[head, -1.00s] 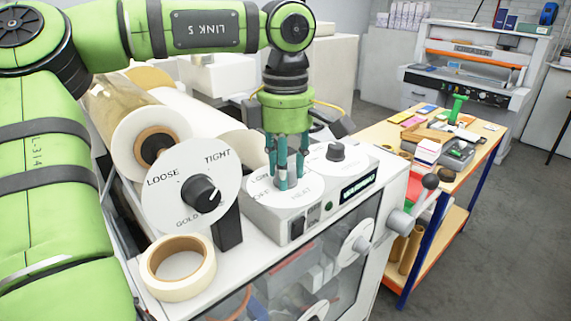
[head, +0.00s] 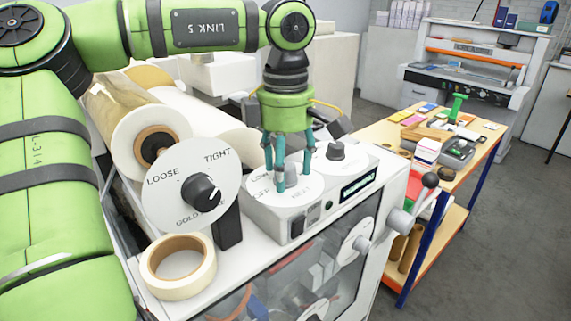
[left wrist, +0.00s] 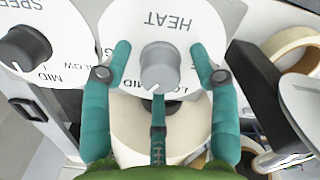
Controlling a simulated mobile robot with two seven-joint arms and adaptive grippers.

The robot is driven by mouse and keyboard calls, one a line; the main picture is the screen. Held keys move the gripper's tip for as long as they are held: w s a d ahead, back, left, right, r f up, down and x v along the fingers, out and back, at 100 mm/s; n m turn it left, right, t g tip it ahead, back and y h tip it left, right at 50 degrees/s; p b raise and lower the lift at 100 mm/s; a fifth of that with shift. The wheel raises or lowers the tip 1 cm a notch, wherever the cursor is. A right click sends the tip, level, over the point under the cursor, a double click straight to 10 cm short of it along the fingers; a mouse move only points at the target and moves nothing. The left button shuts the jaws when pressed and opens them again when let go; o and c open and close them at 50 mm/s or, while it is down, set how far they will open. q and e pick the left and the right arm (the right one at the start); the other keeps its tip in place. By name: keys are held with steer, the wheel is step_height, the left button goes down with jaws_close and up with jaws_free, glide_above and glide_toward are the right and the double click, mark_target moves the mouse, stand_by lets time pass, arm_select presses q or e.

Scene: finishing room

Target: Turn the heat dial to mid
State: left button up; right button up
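The heat dial has a white face (head: 303,190) on the grey control box, with its grey knob (left wrist: 160,66) largely hidden by fingers in the head view. In the left wrist view the word HEAT reads upside down above the knob, and its white pointer mark is at the knob's lower edge. Part of a lower label is hidden by the knob and a finger. My left gripper (head: 288,170) points down over the dial. Its three teal fingers are spread around the knob, with gaps visible at the sides. My right gripper is not in view.
The speed dial (head: 335,152) stands just right of the heat dial. The tension dial (head: 200,190) and a tape roll (head: 178,266) are at the left. A small display (head: 357,189) and switches are on the box front. A cluttered workbench (head: 480,140) stands at the right.

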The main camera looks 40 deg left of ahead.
mark_target(286, 165)
arm_select(q)
step_height(286, 165, up, 12)
stand_by(0.6)
stand_by(0.4)
